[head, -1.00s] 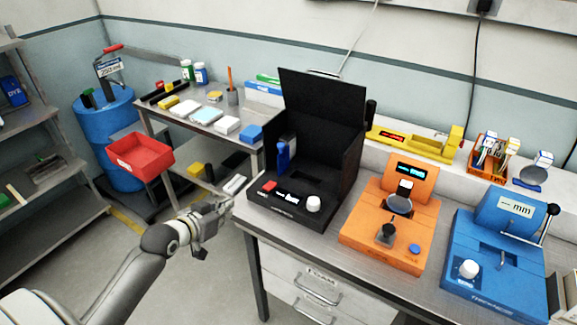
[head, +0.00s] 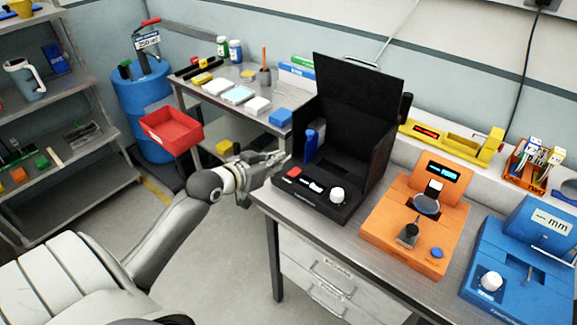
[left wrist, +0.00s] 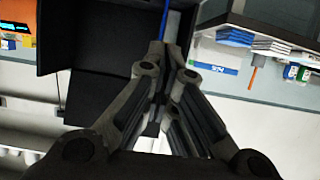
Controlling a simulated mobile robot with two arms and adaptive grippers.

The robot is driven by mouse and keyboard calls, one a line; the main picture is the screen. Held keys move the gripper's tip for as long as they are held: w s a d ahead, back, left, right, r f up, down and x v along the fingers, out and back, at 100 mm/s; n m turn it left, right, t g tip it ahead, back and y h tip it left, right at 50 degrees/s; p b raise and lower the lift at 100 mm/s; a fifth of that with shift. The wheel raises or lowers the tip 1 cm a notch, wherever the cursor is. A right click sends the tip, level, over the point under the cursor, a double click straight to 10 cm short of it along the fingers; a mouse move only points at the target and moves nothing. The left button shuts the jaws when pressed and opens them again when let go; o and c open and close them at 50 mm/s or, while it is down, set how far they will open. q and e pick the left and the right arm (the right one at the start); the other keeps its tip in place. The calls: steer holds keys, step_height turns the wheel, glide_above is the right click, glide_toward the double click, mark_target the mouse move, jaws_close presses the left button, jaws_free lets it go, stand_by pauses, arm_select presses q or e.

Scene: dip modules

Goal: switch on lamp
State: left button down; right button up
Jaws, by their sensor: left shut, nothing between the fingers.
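A black open-fronted box (head: 382,128) with a raised back panel stands at the left end of the bench. It looks dark inside, and a blue upright part (head: 310,142) shows at its inner left. Its front base carries a red button (head: 295,173), a small white display (head: 317,187) and a white knob (head: 337,195). My left gripper (head: 280,158) is shut and empty, just left of the box's front corner near the red button; contact cannot be told. In the left wrist view its closed fingertips (left wrist: 157,50) point toward the dark box (left wrist: 98,40). My right gripper is out of view.
An orange device (head: 385,225) and a blue device (head: 535,265) stand to the right on the bench. A yellow device (head: 450,137) lies behind. A side table (head: 190,88) with small boxes and a red bin (head: 170,130) are left. Floor between is clear.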

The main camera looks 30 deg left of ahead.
arm_select(q)
steer(key=p, duration=0.1)
glide_above(288, 180)
steer(key=shift+w+f, duration=0.2)
steer(key=shift+f, duration=0.35)
steer(key=shift+w+f, duration=0.2)
steer(key=shift+f, duration=0.35)
step_height(288, 180, down, 3)
steer(key=shift+r+p, duration=0.2)
steer(key=shift+p, duration=0.15)
steer(key=shift+s+f, duration=0.2)
steer(key=shift+f, duration=0.55)
steer(key=shift+f, duration=0.15)
steer(key=shift+s+a+f, duration=0.1)
steer(key=shift+s+f, duration=0.05)
steer(key=shift+f, duration=0.25)
steer(key=shift+b, duration=0.3)
steer(key=shift+r, duration=0.1)
steer(key=shift+r+p, duration=0.75)
steer(key=shift+p, duration=0.1)
